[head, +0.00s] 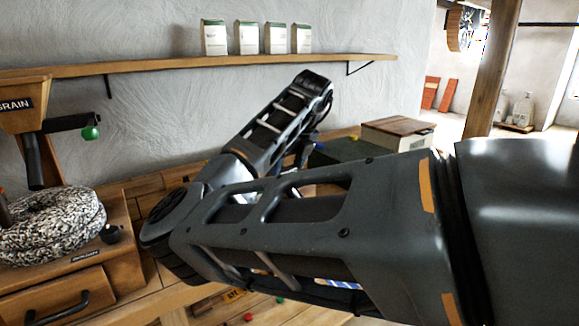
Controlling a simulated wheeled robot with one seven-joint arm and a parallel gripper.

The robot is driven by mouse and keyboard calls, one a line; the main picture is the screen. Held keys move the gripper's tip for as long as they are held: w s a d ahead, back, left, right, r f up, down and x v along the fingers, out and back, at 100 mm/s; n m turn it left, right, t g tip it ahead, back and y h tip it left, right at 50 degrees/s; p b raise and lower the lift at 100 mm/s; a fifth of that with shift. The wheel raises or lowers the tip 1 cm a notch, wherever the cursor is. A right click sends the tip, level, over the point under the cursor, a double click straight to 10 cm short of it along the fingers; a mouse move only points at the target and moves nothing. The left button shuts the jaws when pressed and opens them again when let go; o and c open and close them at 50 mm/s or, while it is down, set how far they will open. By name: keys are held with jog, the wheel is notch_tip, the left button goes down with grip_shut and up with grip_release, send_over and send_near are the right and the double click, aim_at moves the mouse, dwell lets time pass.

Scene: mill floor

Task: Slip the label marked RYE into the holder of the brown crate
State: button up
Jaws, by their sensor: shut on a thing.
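My arm spans the middle of the head view, and its far end bends down behind its own nearer link. Only a dark upper part of my gripper (303,150) shows there. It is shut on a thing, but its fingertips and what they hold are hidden. A small yellow-orange piece (235,295) with dark lettering, seemingly RYE, shows low down beneath my arm; I cannot tell whether it is loose or fixed to something. I cannot make out the brown crate or its holder for sure.
A dark green box (345,150) and a pale box with a brown lid (400,132) stand behind my arm. A wall shelf (150,66) bears several cartons. A grain hopper (25,103) and a speckled millstone (50,225) stand at left. A post (493,70) rises at right.

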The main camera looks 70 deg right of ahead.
jog(key=shift+f+b, duration=1.6)
jog(key=shift+f, duration=0.85)
jog(key=o, duration=1.1)
jog(key=v, duration=0.8)
jog(key=shift+f, duration=0.1)
